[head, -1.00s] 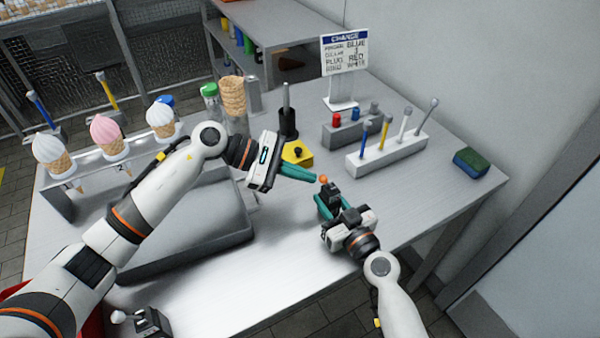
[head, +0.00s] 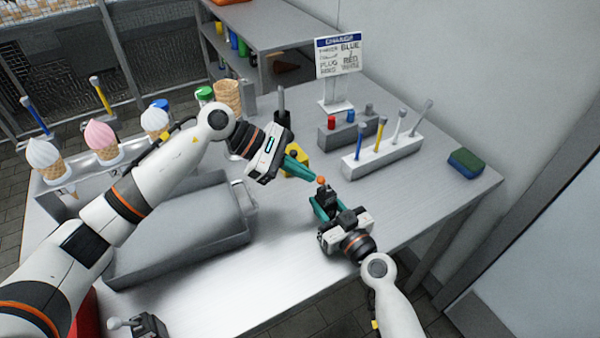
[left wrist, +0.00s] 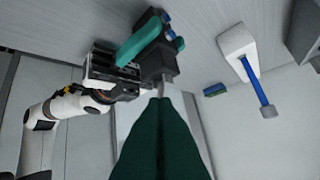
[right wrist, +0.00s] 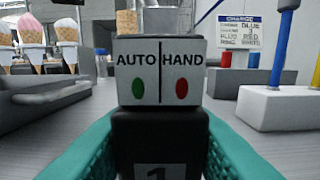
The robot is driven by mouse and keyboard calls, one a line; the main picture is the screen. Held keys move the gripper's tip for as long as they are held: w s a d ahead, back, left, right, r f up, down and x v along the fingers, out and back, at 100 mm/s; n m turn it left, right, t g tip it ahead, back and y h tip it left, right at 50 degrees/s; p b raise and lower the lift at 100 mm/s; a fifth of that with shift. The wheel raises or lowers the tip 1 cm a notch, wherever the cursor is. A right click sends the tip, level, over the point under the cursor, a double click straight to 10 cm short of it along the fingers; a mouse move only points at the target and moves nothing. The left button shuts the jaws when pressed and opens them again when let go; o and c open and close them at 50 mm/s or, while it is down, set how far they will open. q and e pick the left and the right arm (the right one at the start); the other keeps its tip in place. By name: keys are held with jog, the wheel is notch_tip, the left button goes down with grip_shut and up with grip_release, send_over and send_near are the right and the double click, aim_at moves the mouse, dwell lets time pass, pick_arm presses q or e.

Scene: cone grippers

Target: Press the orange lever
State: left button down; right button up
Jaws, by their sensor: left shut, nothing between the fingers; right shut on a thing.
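The orange lever's ball knob (head: 321,181) sits on top of a small black switch box (head: 324,195). My right gripper (head: 327,207) is shut on this box. In the right wrist view the box (right wrist: 160,135) stands between the teal fingers, under a plate (right wrist: 160,72) reading AUTO and HAND with a green and a red oval. My left gripper (head: 313,178) is shut and empty, its teal tip right beside the orange knob. I cannot tell whether they touch. In the left wrist view the closed fingertips (left wrist: 162,97) point at the dark box (left wrist: 157,65); the orange knob is hidden there.
A white block with upright coloured rods (head: 383,160) and a grey block with plugs (head: 345,133) stand behind. A sign (head: 339,58), a sponge (head: 467,161), a grey tray (head: 180,255) and ice cream cones (head: 103,139) are around.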

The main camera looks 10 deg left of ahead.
pick_arm(q)
jog(key=w+d+y, duration=0.1)
jog(key=w+d+r+n+g+y, duration=0.1)
jog(key=d+g+y, duration=0.1)
jog(key=d+y, duration=0.1)
jog(key=shift+w+r, duration=0.3)
jog(key=shift+w, duration=0.1)
jog(key=shift+r, duration=0.15)
dwell(0.3)
jog(key=shift+r, duration=0.7)
